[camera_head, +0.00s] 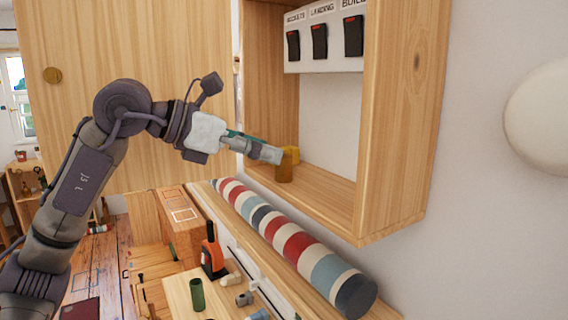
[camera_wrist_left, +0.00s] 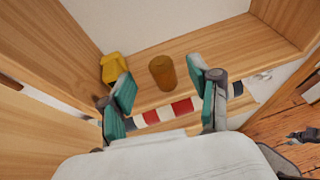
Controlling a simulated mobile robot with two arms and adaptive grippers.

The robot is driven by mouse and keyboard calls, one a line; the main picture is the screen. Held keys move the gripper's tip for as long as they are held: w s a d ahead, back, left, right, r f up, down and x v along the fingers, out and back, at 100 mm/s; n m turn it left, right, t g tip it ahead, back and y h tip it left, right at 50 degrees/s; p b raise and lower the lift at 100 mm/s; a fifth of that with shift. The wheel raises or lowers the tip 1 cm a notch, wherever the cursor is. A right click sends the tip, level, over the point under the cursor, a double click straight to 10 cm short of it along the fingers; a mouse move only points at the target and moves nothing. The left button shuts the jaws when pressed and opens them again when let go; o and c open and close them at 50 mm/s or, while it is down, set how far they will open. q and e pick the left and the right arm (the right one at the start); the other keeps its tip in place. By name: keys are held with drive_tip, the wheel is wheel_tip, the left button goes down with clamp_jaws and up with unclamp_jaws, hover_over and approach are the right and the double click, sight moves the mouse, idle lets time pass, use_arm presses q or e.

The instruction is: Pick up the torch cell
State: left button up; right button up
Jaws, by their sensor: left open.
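A small amber-brown cylinder (camera_head: 284,168), the likeliest torch cell, stands upright on the floor of the open wooden wall cabinet, near its front left. In the left wrist view the cylinder (camera_wrist_left: 163,73) appears between and beyond my two green-padded fingertips. My left gripper (camera_head: 270,154) reaches into the cabinet opening from the left. It is open and empty, with a visible gap on each side of the cylinder in the wrist view. In the head view its fingertips overlap the cylinder's near edge. My right gripper is not in view.
The cabinet's side wall (camera_head: 397,110) bounds the right, and a switch panel (camera_head: 322,40) hangs above. A striped bolster (camera_head: 290,240) lies below. A green cylinder (camera_head: 197,294) and an orange-black device (camera_head: 212,252) stand lower down.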

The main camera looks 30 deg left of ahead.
sight(284, 157)
use_arm(q)
drive_tip(key=p+x, duration=0.2)
drive_tip(key=x, duration=0.1)
drive_tip(key=shift+w+d+f, duration=0.15)
drive_tip(key=shift+w+d, duration=0.1)
drive_tip(key=shift+w+d+f, duration=0.3)
drive_tip(key=shift+w, duration=0.15)
drive_tip(key=shift+s+a, duration=0.1)
drive_tip(key=shift+s, duration=0.05)
drive_tip(key=c, duration=0.5)
clamp_jaws()
